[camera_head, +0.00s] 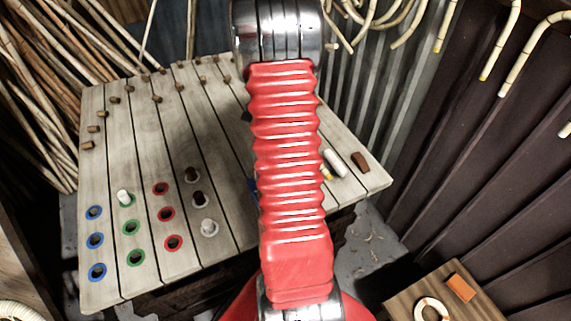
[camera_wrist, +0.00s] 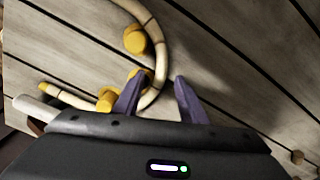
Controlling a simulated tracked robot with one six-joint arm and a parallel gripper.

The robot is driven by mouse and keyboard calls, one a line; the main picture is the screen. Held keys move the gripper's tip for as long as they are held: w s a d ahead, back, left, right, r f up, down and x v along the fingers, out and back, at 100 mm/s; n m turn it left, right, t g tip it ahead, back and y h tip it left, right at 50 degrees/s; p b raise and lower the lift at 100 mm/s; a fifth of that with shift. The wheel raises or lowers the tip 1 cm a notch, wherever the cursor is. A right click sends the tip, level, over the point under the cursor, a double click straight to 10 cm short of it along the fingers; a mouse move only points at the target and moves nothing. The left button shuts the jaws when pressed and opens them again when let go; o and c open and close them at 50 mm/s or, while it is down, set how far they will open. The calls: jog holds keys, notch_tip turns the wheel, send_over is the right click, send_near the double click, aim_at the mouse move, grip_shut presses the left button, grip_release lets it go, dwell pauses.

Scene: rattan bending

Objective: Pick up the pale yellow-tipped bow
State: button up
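The pale cane bow (camera_wrist: 159,62) curves around yellow pegs (camera_wrist: 135,40) on the plank table in the wrist view. Its yellow tip (camera_wrist: 43,88) shows at the left; its other end runs out of the frame at the top. My gripper (camera_wrist: 156,88) has two purple fingers spread apart. The bow's bend shows between them, nearer the left finger, which covers part of it. I cannot tell whether they touch. In the head view my red arm hides the gripper and most of the bow; a small yellow bit (camera_head: 327,175) shows right of the arm.
The plank table (camera_head: 150,258) carries brown pegs (camera_head: 102,114) and colour-ringed holes (camera_head: 131,228). A white cylinder (camera_head: 335,163) and a brown block (camera_head: 360,161) lie near its right edge. Bent canes (camera_head: 525,52) hang on the right wall. A small wooden box (camera_head: 405,300) stands at lower right.

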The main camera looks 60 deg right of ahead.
jog(key=shift+f, duration=0.8)
jog(key=shift+c, duration=0.4)
grip_shut()
